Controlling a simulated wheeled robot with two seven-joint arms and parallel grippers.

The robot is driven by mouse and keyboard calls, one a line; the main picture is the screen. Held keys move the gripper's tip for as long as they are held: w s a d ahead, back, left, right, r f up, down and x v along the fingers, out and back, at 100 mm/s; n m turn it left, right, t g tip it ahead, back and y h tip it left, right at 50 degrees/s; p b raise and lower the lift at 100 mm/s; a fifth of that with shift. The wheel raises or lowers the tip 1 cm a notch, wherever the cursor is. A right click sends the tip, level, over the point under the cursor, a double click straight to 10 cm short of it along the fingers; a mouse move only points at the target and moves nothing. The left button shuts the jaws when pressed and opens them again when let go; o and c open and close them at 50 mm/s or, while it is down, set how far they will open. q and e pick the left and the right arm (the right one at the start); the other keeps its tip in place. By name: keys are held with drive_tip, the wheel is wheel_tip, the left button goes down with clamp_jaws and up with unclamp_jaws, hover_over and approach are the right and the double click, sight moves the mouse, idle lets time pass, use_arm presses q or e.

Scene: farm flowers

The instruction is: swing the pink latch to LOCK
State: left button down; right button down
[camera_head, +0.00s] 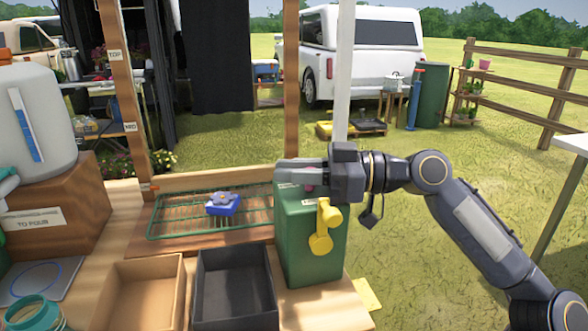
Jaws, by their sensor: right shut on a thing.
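A green box (300,251) stands at the right end of the wooden bench. The pink latch (311,188) shows only as a small patch at the top of the box, mostly hidden by my right gripper. My right gripper (288,172) reaches in from the right, its fingers pointing left over the box top, and is shut on the pink latch. Small pale labels sit near the box's top edge; their words are too small to read. I cannot tell which way the latch points. My left gripper is out of view.
A yellow latch-like piece (321,241) hangs on the box front. A black tray (235,291) and a tan tray (140,296) stand to its left. Behind them a green wire rack (176,227) holds a blue item (223,207). A pale post (344,80) rises behind my gripper.

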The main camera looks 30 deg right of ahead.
drive_tip(key=shift+s+d+n+g+y, duration=0.2)
drive_tip(key=shift+n+g+y, duration=0.15)
drive_tip(key=shift+n+g, duration=0.25)
drive_tip(key=shift+s+d+n+g+y, duration=0.15)
drive_tip(key=shift+n+g+y, duration=0.25)
drive_tip(key=shift+g, duration=0.4)
drive_tip(key=c, duration=1.7)
unclamp_jaws()
drive_tip(key=shift+c, duration=0.2)
drive_tip(key=o, duration=0.4)
drive_tip(key=shift+d, duration=0.25)
drive_tip(key=shift+a, duration=0.15)
drive_tip(key=shift+s, duration=0.1)
drive_tip(key=p+v, duration=0.1)
drive_tip(key=v, duration=0.7)
